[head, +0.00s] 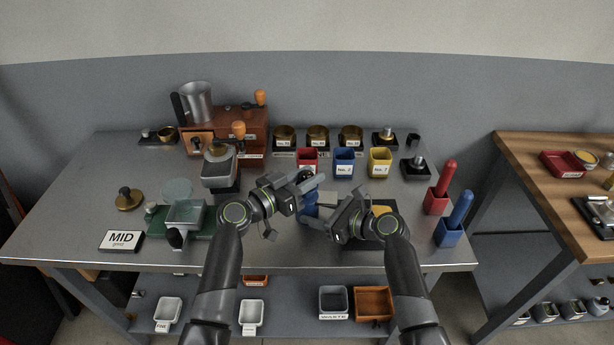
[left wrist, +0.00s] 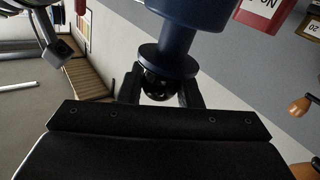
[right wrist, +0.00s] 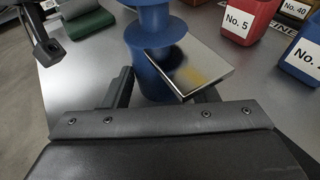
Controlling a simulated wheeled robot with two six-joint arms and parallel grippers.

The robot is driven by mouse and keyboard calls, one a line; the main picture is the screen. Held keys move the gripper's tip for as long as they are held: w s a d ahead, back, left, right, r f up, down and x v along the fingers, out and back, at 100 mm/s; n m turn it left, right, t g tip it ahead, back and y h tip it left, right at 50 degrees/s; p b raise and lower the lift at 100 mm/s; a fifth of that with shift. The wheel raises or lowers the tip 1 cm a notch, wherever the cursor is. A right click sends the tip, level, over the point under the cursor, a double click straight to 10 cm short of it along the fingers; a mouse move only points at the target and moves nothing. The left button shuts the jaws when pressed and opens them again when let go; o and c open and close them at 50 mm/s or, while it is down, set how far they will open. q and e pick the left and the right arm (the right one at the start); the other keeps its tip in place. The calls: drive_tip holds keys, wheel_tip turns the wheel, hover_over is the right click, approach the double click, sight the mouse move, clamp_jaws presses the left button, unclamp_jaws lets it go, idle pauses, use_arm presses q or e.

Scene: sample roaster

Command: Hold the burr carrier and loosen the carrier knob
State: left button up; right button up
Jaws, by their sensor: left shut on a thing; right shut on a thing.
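The burr carrier (head: 309,208) is a blue, spool-like part, largely hidden between my two grippers in the head view. In the right wrist view its blue body (right wrist: 152,62) has a wide flange. My right gripper (head: 333,212) is shut on it, with its fingers either side of the lower blue body. My left gripper (head: 306,188) is shut on a dark rounded knob (left wrist: 157,86), which shows between its fingers against a blue flange in the left wrist view. A shiny flat plate (right wrist: 200,66) partly covers the carrier in the right wrist view.
Red (head: 307,155), blue (head: 344,161) and yellow (head: 380,161) bins stand just behind the grippers. A brown grinder (head: 240,128) is at the back left. A green-based device (head: 183,215) and a MID sign (head: 121,240) are left. The right front table has upright red and blue handles.

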use_arm(q)
drive_tip(key=shift+n+t+y, duration=0.3)
drive_tip(key=o, duration=0.9)
drive_tip(key=shift+o, duration=0.2)
drive_tip(key=v, duration=1.2)
drive_tip(key=shift+s, duration=0.1)
